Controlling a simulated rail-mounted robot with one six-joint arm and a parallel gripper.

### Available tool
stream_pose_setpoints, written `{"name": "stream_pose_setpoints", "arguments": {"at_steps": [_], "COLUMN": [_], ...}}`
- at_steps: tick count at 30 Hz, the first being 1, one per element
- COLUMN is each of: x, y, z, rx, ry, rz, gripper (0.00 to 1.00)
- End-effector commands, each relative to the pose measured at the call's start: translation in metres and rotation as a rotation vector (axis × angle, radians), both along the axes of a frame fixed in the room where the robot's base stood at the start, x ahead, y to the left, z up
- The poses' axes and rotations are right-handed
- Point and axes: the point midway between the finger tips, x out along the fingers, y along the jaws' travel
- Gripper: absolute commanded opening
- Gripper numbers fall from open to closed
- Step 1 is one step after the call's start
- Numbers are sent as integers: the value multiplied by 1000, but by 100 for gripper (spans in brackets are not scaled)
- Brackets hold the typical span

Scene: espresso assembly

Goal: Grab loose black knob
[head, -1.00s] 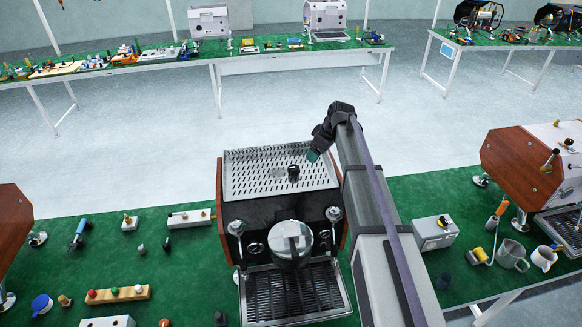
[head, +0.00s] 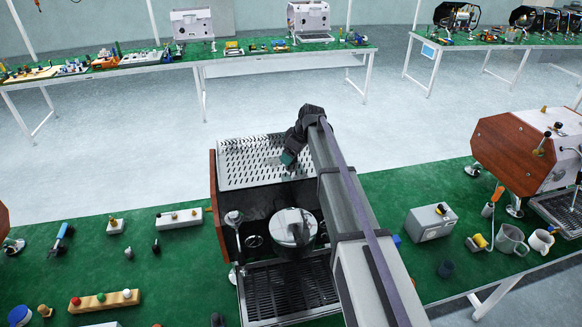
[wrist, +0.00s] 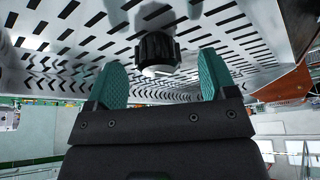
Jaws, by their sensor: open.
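A black ribbed knob (wrist: 157,50) with a pale end shows in the wrist view, against the slotted metal top (wrist: 75,45) of the espresso machine. My gripper (wrist: 161,80) is open, its two teal fingers spread left and right of the knob's line. The fingertips come close to the knob; I cannot tell whether they overlap it in depth. Nothing is held. In the head view my gripper (head: 289,160) is over the machine's perforated top (head: 240,165), and it largely hides the knob there.
The espresso machine's round group head (head: 291,228) and drip tray (head: 290,292) are in front. Small parts lie on the green table, including a wooden strip with coloured knobs (head: 104,300) and a grey box (head: 432,222). A second machine (head: 525,150) stands at right.

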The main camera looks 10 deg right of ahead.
Motion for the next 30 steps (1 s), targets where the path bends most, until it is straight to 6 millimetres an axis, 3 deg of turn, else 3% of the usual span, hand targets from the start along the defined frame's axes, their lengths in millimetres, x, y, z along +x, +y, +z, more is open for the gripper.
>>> {"name": "stream_pose_setpoints", "arguments": {"at_steps": [1, 8, 24, 30], "x": [3, 3, 3, 3], "y": [2, 4, 4, 4], "z": [-17, -14, -14, -14], "rx": [-1, 0, -1, -1], "ry": [-1, 0, -1, -1], "rz": [0, -1, 0, 0], "gripper": [78, 78, 28, 26]}}
